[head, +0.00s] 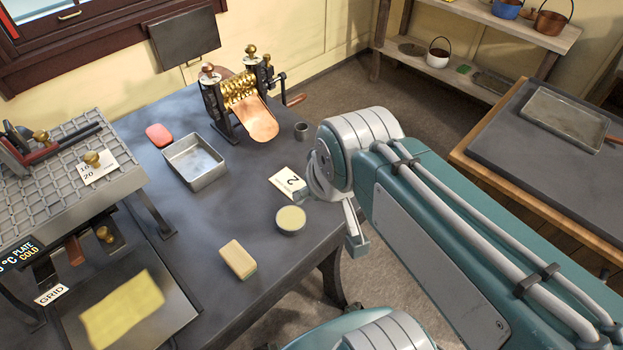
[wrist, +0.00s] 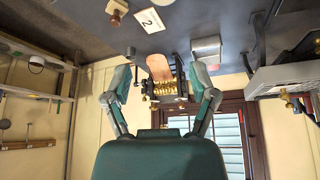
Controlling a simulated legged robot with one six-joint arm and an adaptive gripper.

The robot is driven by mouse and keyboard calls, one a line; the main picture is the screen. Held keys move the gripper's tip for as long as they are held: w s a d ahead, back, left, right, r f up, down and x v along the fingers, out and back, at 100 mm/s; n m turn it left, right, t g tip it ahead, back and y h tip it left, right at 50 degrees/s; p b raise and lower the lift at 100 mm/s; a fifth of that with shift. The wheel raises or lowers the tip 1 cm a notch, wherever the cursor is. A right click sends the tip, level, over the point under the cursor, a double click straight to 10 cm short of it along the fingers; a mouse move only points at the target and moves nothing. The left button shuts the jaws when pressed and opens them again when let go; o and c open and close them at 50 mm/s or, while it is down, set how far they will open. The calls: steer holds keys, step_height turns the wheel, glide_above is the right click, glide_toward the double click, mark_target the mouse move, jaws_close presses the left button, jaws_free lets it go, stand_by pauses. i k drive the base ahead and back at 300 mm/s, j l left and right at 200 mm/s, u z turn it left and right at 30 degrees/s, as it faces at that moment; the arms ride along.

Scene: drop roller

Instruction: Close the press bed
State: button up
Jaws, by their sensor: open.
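The press stands at the left in the head view, with a gridded metal top (head: 60,165) and signs reading "PLATE COLD" and "GRID". A flat dark plate (head: 180,308) with a yellow sheet (head: 122,308) on it lies out in front, below the gridded top; I take it for the bed. Part of the press also shows at the right in the wrist view (wrist: 285,80). My gripper (head: 340,205) is over the table's right edge, well right of the press, partly hidden by my arm. In the wrist view its fingers (wrist: 160,75) are spread wide, with nothing between them.
A brass-geared roller machine (head: 243,95) with a copper tongue stands at the table's back. A metal tray (head: 195,160), red block (head: 159,135), number card (head: 287,183), round tin (head: 291,220) and sponge (head: 238,259) lie between. A second table (head: 500,130) stands at right.

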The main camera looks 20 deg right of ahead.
mark_target(135, 302)
steer(key=j+u, duration=0.1)
steer(key=u, duration=0.3)
steer(key=j+u, duration=0.1)
steer(key=u, duration=0.35)
steer(key=k+j+u, duration=0.1)
steer(key=u, duration=0.3)
steer(key=j+u, duration=0.1)
steer(key=u, duration=0.3)
steer(key=k+l+u, duration=0.2)
